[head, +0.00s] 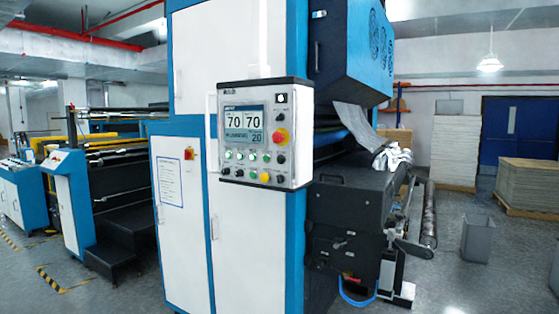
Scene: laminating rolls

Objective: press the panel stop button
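The white control panel (298,150) is mounted on the front of the blue and white laminating machine, near the middle of the head view. A large red mushroom button (280,135) on a yellow base sits right of the screen. The labels are too small to read. Neither of my grippers is in view.
The machine's white cabinet doors (240,245) are below the panel. Dark rollers and a side unit (350,220) stand to its right. A grey bin (478,238) and stacked boards (527,185) are farther right. The floor in the right foreground is clear.

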